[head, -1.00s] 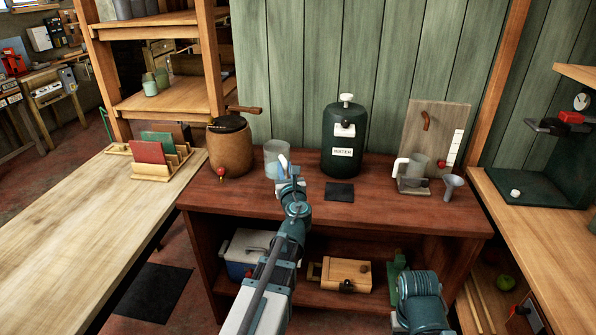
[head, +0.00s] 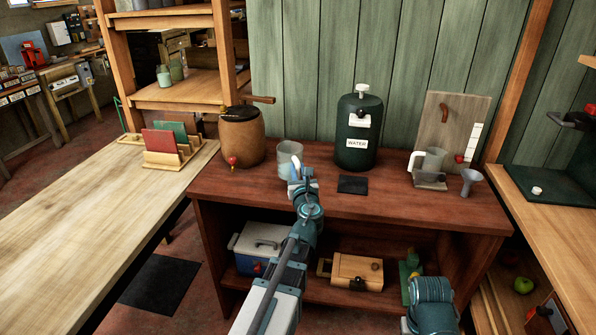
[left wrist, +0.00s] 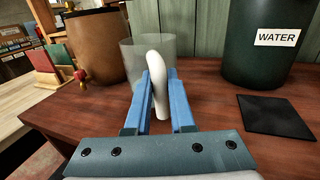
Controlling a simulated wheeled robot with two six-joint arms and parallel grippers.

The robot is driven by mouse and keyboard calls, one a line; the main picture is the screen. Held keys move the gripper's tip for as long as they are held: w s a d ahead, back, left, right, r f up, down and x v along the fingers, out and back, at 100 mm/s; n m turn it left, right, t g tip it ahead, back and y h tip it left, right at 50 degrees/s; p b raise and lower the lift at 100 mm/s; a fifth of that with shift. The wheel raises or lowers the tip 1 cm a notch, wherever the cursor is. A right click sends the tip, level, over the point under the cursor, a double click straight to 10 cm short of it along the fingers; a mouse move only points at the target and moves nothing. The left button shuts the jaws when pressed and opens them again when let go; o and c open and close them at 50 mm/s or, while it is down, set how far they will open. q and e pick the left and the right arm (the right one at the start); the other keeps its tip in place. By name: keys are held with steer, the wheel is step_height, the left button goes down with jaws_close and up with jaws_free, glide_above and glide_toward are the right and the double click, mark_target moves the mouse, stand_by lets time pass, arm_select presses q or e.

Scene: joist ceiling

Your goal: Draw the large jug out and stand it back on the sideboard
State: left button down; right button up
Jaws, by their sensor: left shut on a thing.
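A clear, greyish jug (head: 289,152) with a white handle is at the sideboard's left part, just right of the wooden barrel. My left gripper (head: 300,178) is shut on its handle. In the left wrist view the handle (left wrist: 157,75) stands between the blue fingers (left wrist: 158,100), with the jug's body (left wrist: 140,55) behind it. The fingers hide its lower part, so I cannot tell whether its base touches the wood. A second clear jug (head: 434,159) with a white handle is at the right of the sideboard (head: 400,205). My right gripper is not in view.
The barrel (head: 243,140) with a red tap stands close left of the held jug. The green WATER tank (head: 359,130) stands behind right. A dark flat mat (head: 353,184) lies in front of the tank. The front middle is clear.

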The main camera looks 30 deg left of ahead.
arm_select(q)
steer(key=shift+f, duration=0.1)
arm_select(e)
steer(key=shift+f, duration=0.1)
arm_select(q)
steer(key=shift+f+b, duration=1.4)
steer(key=shift+b, duration=0.1)
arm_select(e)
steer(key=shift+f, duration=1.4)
arm_select(q)
steer(key=shift+f+b, duration=0.35)
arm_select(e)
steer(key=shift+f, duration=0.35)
arm_select(q)
steer(key=c, duration=0.7)
jaws_free()
